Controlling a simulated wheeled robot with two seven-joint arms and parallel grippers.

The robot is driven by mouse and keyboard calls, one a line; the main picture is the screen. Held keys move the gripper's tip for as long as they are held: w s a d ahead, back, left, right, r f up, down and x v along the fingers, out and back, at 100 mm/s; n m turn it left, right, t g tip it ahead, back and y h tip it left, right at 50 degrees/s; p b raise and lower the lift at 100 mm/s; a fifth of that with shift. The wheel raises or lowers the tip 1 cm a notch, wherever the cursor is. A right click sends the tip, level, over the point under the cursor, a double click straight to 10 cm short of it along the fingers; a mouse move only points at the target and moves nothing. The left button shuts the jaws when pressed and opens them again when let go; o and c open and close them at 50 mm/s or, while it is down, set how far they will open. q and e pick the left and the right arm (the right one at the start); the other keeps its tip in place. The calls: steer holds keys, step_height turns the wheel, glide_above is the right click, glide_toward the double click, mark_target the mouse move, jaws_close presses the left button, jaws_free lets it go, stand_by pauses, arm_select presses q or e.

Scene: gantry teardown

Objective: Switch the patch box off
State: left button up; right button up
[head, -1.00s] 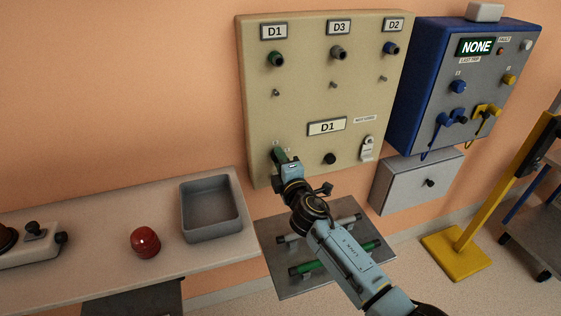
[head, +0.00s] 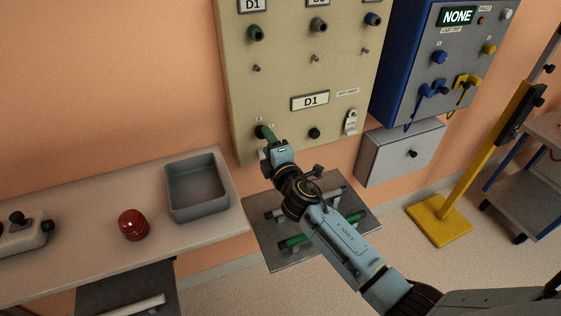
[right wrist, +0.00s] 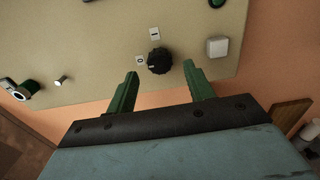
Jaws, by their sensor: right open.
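The patch box is the cream panel (head: 285,95) on the wall, with a D1 label at its lower middle. My right gripper (head: 267,135) is at its lower left corner, with green fingers. In the right wrist view the right gripper (right wrist: 161,70) is open, its two fingers to either side of a black knob (right wrist: 159,60). The knob sits just beyond the fingertips, and I see no clear contact. Small plates marked 0 and I are beside the knob. I cannot tell which mark it points to. My left gripper is not in view.
Below the panel is a grey plate (head: 330,237) with green and grey bars. A blue box (head: 400,65) and a grey box (head: 380,160) are at right, near a yellow stand (head: 440,220). A bench at left holds a grey bin (head: 182,208) and a red dome (head: 133,225).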

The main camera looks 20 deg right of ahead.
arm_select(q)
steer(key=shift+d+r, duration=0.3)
arm_select(e)
steer(key=s, duration=1)
steer(key=shift+s+d, duration=0.15)
steer(key=shift+d, duration=0.05)
steer(key=s+d+f+m+g, duration=0.1)
steer(key=s+f+m+g, duration=0.2)
steer(key=f, duration=0.8)
steer(key=s+d+f+m+g, duration=0.1)
steer(key=s+f+m+g, duration=0.15)
steer(key=s+f, duration=0.55)
steer(key=s+d+f+m+g, duration=0.1)
steer(key=s+f+m+g, duration=0.15)
steer(key=f, duration=1.05)
steer(key=s+d+f+m+g, duration=0.1)
steer(key=s+f, duration=0.4)
steer(key=s, duration=0.5)
steer(key=s+d+f+m+g, duration=0.1)
steer(key=s+f+m+g, duration=0.3)
steer(key=s, duration=0.7)
steer(key=s+d+f+m+g, duration=0.2)
steer(key=s+f, duration=0.5)
steer(key=s, duration=0.4)
steer(key=shift+s+f+m+g+h, duration=0.15)
steer(key=shift+f+m+g+h, duration=0.15)
steer(key=shift+m+g, duration=0.5)
